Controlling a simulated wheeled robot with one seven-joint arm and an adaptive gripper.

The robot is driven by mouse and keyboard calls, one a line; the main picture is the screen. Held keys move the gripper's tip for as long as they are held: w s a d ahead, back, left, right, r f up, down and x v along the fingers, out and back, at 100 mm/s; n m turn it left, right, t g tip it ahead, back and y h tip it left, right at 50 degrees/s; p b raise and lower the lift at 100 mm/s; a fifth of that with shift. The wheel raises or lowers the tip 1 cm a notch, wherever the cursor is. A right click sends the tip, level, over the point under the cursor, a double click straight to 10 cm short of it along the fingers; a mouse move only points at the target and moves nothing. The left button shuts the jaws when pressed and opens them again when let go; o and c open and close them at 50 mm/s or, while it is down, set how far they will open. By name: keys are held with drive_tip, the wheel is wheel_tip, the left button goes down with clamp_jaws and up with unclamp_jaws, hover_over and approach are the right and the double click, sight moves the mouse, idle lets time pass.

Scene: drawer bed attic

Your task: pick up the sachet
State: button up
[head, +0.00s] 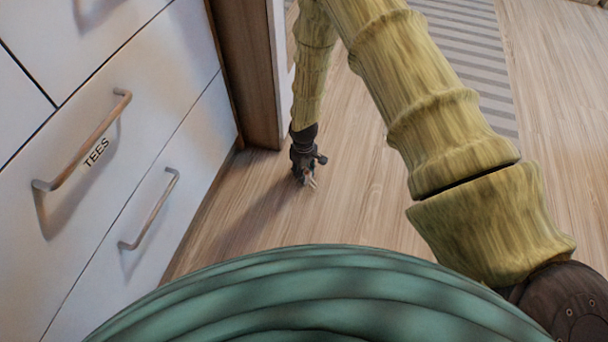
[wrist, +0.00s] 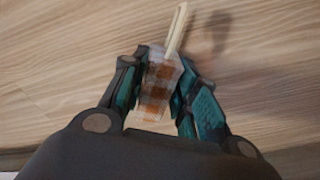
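The sachet (wrist: 158,84) shows in the wrist view as a small pouch with orange-brown and white checks. A pale, stick-like piece (wrist: 177,30) extends from its far end. My gripper (wrist: 163,72) has its dark, teal-sided fingers on both sides of the sachet, apparently pressed against it. In the head view my gripper (head: 306,182) points down close to the floor, with a small pale bit at its tips. The sachet is too small there to make out clearly. I cannot tell for sure whether it touches the floor.
White drawers with copper handles (head: 150,208) stand at the left; one is labelled TEES. A brown wooden post (head: 248,70) stands just behind and left of my gripper. The wood floor (head: 365,200) is clear around it. A grey striped rug (head: 468,45) lies farther back.

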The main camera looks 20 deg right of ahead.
drive_tip(key=shift+r, duration=0.1)
drive_tip(key=shift+c, duration=0.5)
drive_tip(key=shift+r+p, duration=0.5)
drive_tip(key=shift+r, duration=0.05)
wheel_tip(320, 180, up, 3)
drive_tip(key=shift+r+p, duration=0.1)
drive_tip(key=shift+p, duration=1.15)
drive_tip(key=s+a+p, duration=0.3)
drive_tip(key=s+a, duration=0.1)
drive_tip(key=s, duration=0.3)
drive_tip(key=s+a+p, duration=0.3)
drive_tip(key=s, duration=0.4)
drive_tip(key=shift+a+r, duration=0.25)
drive_tip(key=shift+a, duration=0.15)
drive_tip(key=shift+r, duration=0.1)
